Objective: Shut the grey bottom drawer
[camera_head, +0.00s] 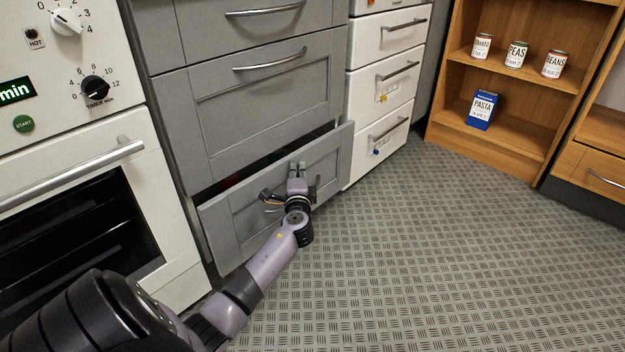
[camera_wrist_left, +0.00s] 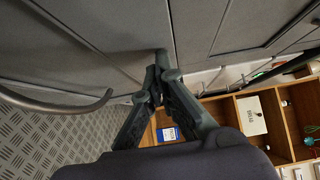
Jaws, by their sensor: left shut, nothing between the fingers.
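The grey bottom drawer (camera_head: 232,222) is partly open; its front stands out from the cabinet and a dark gap shows above its top edge. My left gripper (camera_head: 297,168) is shut and empty, with its fingertips at the upper part of the drawer front. In the left wrist view the shut fingertips (camera_wrist_left: 160,62) are against or very close to a grey panel; I cannot tell if they touch. A curved metal handle (camera_wrist_left: 62,106) shows at the left there. In the head view my gripper hides most of the bottom drawer's handle. My right gripper is not in view.
A white oven (camera_head: 160,200) stands left of the grey drawers. White drawers (camera_head: 370,95) stand to the right, with a wooden shelf (camera_head: 470,135) holding cans and a blue pasta box (camera_head: 482,110) beyond. The patterned floor (camera_head: 420,260) in front is clear.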

